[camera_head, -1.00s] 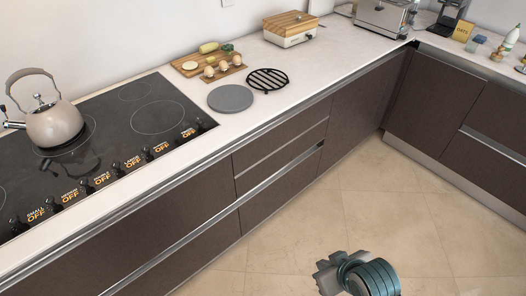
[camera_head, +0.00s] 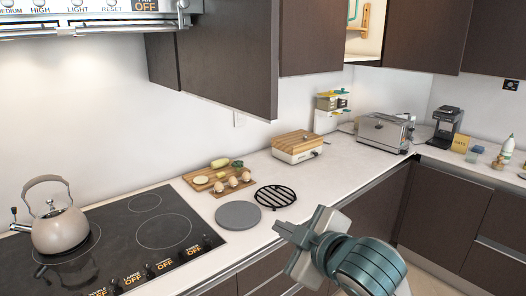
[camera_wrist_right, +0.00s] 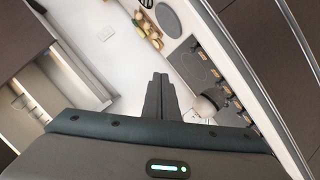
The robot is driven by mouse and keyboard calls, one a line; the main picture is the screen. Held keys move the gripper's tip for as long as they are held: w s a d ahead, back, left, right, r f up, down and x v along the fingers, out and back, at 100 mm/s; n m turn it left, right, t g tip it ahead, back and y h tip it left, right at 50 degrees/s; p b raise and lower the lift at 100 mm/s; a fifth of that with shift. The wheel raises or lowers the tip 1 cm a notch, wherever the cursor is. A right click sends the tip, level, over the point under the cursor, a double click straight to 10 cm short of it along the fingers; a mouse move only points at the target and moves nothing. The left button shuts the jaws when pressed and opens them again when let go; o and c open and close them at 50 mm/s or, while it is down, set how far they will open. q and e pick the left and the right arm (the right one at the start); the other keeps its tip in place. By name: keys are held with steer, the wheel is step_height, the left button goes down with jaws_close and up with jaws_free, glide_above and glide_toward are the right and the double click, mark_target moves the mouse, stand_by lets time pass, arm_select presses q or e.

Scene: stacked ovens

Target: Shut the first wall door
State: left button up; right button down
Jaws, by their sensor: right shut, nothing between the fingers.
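A dark brown wall cabinet door (camera_head: 225,55) hangs at the top, left of centre in the head view. It looks swung out from the wall, its lower edge slanting down toward me. Another dark wall door panel (camera_head: 315,38) is just right of it. My right gripper (camera_head: 283,231) is low in the head view, in front of the counter edge and well below the door, apart from it. In the wrist view its fingers (camera_wrist_right: 159,88) are together and empty. My left gripper is not in view.
The counter holds a kettle (camera_head: 60,228), a cutting board with food (camera_head: 208,182), a grey disc (camera_head: 238,215), a black rack (camera_head: 275,196), a wooden-topped box (camera_head: 298,146) and a toaster (camera_head: 383,132). A range hood (camera_head: 95,20) is at the upper left. Space below the door is clear.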

mark_target(263, 87)
steer(key=s+a+r+n+t+y, duration=0.1)
steer(key=r+n, duration=0.3)
steer(key=r, duration=0.9)
steer(key=s+a+r+n+t, duration=0.2)
steer(key=s+r+n+t, duration=0.1)
steer(key=r, duration=1.1)
steer(key=shift+a+r+n+y, duration=0.2)
steer(key=shift+n+y, duration=0.2)
steer(key=shift+n, duration=0.4)
steer(key=w+p, duration=0.2)
steer(key=w, duration=0.1)
steer(key=w+p, duration=0.2)
steer(key=w, duration=0.2)
steer(key=w+a+p, duration=0.1)
steer(key=w+p, duration=0.1)
steer(key=w, duration=0.2)
steer(key=shift+w+r, duration=0.1)
steer(key=shift+w+d+p, duration=0.15)
steer(key=shift+d+p, duration=0.2)
steer(key=shift+p, duration=0.05)
steer(key=shift+w+a, duration=0.1)
